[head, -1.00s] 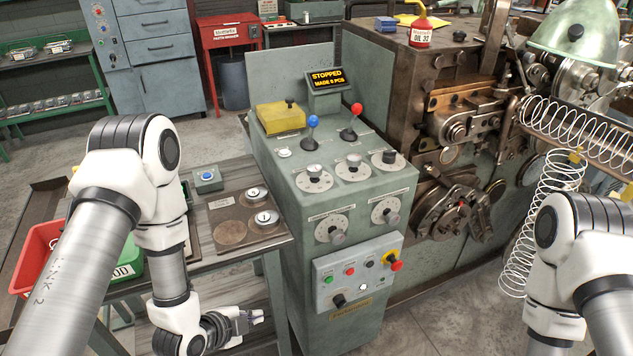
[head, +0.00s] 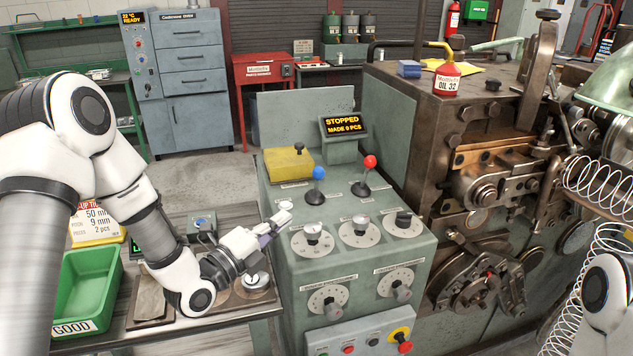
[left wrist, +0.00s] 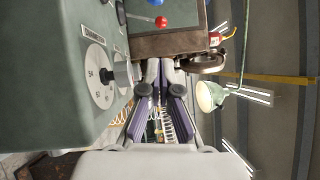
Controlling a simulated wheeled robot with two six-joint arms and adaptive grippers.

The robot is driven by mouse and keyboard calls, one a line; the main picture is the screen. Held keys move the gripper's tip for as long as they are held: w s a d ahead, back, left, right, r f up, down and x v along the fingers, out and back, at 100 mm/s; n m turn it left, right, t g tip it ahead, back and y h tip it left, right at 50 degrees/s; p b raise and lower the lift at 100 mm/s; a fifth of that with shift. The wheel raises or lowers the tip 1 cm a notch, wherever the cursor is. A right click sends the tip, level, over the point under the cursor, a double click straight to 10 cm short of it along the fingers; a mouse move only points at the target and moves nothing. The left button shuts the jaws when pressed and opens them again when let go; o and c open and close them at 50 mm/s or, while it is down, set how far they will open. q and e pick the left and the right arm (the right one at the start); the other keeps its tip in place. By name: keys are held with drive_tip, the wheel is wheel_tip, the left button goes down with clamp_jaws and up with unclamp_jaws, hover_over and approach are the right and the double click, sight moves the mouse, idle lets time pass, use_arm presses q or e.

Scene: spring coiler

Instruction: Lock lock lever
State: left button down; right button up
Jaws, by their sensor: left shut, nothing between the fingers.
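Two levers stand on top of the green console (head: 345,255): one with a blue ball knob (head: 319,173) and one with a red ball knob (head: 370,161). Their small labels are too small to read, so I cannot tell which is the lock lever. The red knob (left wrist: 163,21) and part of the blue knob (left wrist: 154,3) show at the top of the left wrist view. My left gripper (head: 282,214) is shut and empty at the console's left edge, below and left of the blue lever. Only part of my right arm shows, without its gripper.
Dials (head: 312,237) line the console's sloped face. A yellow block (head: 288,164) lies left of the levers, and a display (head: 343,125) reads "STOPPED". The coiling machine (head: 490,170) stands right. A green bin (head: 85,290) sits on the left bench.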

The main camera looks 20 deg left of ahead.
sight(318, 182)
use_arm(q)
drive_tip(key=x, duration=0.1)
drive_tip(key=p+x, duration=0.1)
drive_tip(key=x, duration=0.3)
drive_tip(key=shift+w+f, duration=0.1)
drive_tip(key=shift+f, duration=0.3)
drive_tip(key=x, duration=0.1)
drive_tip(key=p+x, duration=0.1)
drive_tip(key=x, duration=0.1)
drive_tip(key=p+x, duration=0.1)
drive_tip(key=shift+w+d+r, duration=0.2)
drive_tip(key=shift+r, duration=0.2)
drive_tip(key=w+p, duration=0.1)
drive_tip(key=w, duration=0.1)
drive_tip(key=w+a+p, duration=0.1)
drive_tip(key=w, duration=0.1)
drive_tip(key=shift+w, duration=0.2)
drive_tip(key=shift+w+a, duration=0.25)
drive_tip(key=shift+d, duration=0.15)
